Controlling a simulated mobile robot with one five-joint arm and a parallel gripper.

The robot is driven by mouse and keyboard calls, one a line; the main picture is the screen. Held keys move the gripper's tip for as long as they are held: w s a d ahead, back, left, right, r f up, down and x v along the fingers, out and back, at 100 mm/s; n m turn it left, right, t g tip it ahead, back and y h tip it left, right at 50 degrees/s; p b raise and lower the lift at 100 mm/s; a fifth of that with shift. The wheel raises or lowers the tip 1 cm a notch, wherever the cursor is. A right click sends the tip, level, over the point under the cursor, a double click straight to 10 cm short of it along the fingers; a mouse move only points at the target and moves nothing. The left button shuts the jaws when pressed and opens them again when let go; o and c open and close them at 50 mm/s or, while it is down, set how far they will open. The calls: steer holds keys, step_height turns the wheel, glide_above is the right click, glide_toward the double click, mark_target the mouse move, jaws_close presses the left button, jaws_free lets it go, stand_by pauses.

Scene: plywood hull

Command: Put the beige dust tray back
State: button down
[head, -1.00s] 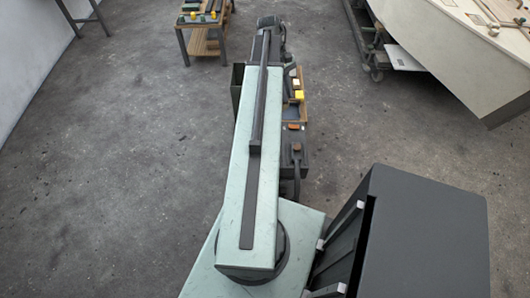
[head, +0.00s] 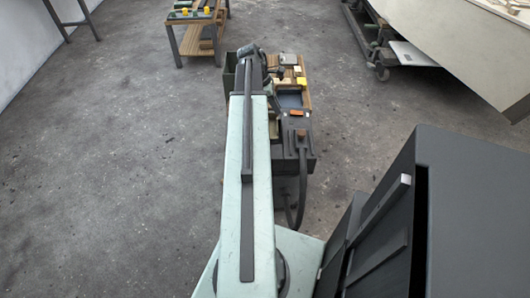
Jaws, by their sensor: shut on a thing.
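My gripper (head: 271,68) is at the far end of my pale green arm, small and partly hidden by the dark wrist. It reaches to the right over the work cart (head: 303,143). It appears shut on a small beige-grey piece (head: 288,59), which looks like the beige dust tray, at the cart's far end. Whether the tray touches the cart top is too small to tell.
The cart carries a yellow piece (head: 302,82), an orange piece (head: 296,112) and a blue-grey recess (head: 291,100). A dark hose hangs at its near end. A wooden bench (head: 197,42) stands beyond, and a pale hull (head: 455,45) at right.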

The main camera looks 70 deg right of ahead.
mark_target(274, 120)
step_height(274, 120, down, 10)
steer(key=b, duration=1)
steer(key=shift+f, duration=0.15)
steer(key=shift+r, duration=0.25)
steer(key=shift+f, duration=0.25)
steer(key=c, duration=1.7)
jaws_free()
steer(key=shift+r, duration=0.1)
steer(key=shift+c, duration=0.2)
steer(key=shift+r+p, duration=0.45)
steer(key=shift+r, duration=0.1)
steer(key=p+v, duration=1)
steer(key=v, duration=0.1)
steer(key=shift+w+r+p, duration=0.15)
steer(key=shift+w+p, duration=0.05)
steer(key=shift+p, duration=0.1)
